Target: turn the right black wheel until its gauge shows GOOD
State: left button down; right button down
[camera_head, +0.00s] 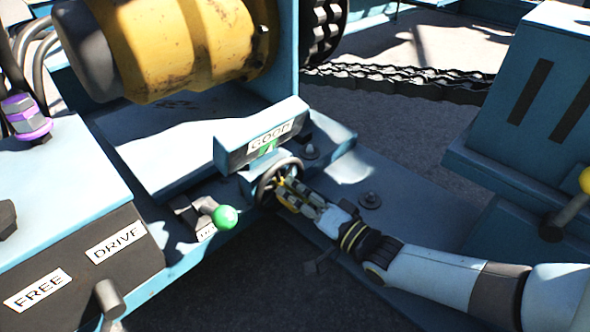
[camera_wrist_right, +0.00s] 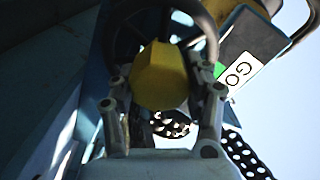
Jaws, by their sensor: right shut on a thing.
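The right black wheel (camera_head: 268,181) stands upright below its blue gauge box (camera_head: 232,155) in the head view. The box's label (camera_head: 270,136) reads GOOD, with a green patch under it; a pointer is too small to read. My right gripper (camera_head: 287,190) is at the wheel from the lower right, shut on its yellow hub. In the right wrist view the fingers (camera_wrist_right: 162,95) are on either side of the yellow hub (camera_wrist_right: 160,78), and the black rim (camera_wrist_right: 203,22) arches behind. Part of the wheel is hidden by my fingers. My left gripper is out of view.
A green-knobbed lever (camera_head: 224,217) stands just left of the wheel. A panel marked FREE and DRIVE (camera_head: 85,265) is at the lower left. A yellow drum (camera_head: 190,45) and a chain (camera_head: 400,82) lie behind. A blue housing (camera_head: 540,80) is at the right.

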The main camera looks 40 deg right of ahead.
jog(key=shift+m, duration=1.1)
jog(key=c, duration=0.5)
grip_release()
jog(key=s, duration=0.8)
jog(key=s+d, duration=0.1)
jog(key=s, duration=0.3)
dwell(0.3)
